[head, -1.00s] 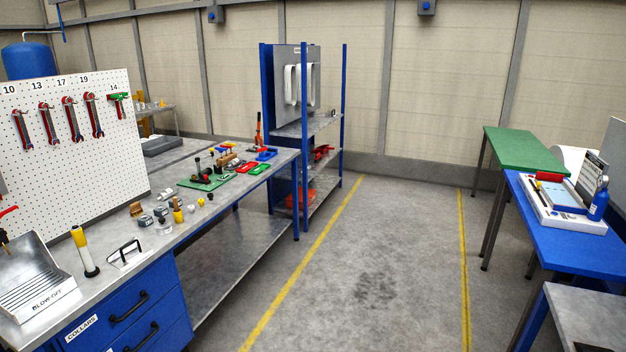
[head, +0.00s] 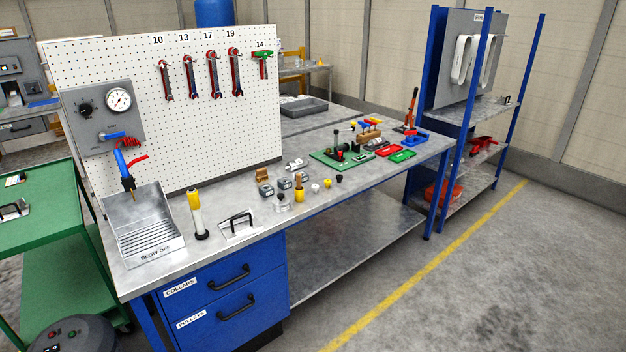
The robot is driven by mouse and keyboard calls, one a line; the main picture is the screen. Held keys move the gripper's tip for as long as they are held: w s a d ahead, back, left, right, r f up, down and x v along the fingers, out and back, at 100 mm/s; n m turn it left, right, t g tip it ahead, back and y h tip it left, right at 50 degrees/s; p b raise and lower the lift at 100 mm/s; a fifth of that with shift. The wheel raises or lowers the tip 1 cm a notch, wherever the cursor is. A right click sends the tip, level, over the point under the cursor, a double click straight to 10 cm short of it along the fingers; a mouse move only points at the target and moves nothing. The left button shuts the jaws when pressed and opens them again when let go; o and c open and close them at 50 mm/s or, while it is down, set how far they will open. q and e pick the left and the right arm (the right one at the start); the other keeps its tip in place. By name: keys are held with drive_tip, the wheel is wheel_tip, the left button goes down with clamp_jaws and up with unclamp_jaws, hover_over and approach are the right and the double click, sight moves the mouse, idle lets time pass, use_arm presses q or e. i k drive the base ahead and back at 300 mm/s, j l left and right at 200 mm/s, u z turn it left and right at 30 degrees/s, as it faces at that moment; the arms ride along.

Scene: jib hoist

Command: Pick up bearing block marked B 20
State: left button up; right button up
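Several small grey blocks stand in a group on the metal workbench (head: 235,233), around its middle. One grey block is at the left (head: 265,189), another grey block is in the middle (head: 284,184), and a third grey block is at the right (head: 299,180). They look like bearing blocks, but their markings are too small to read, so I cannot tell which is B 20. Neither of my grippers is in view.
Small yellow, white and black parts stand in front of and beside the blocks. A yellow-and-white bottle-like tool (head: 197,215), a black-handled plate (head: 238,224) and a blow-off tray (head: 145,232) are to the left. A pegboard (head: 195,120) stands behind. The floor right of the bench is clear.

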sight(284, 186)
drive_tip(key=i+l+u, duration=0.35)
drive_tip(key=i+u, duration=0.1)
drive_tip(key=u, duration=0.25)
drive_tip(key=l+u, duration=0.15)
drive_tip(key=u, duration=0.25)
drive_tip(key=i+l+u, duration=0.1)
drive_tip(key=u, duration=0.25)
drive_tip(key=i+l+u, duration=0.15)
drive_tip(key=l+u, duration=0.2)
drive_tip(key=l, duration=0.15)
drive_tip(key=i+l+u, duration=0.1)
drive_tip(key=l+u, duration=0.25)
drive_tip(key=l, duration=0.2)
drive_tip(key=l+u, duration=0.25)
drive_tip(key=l, duration=0.8)
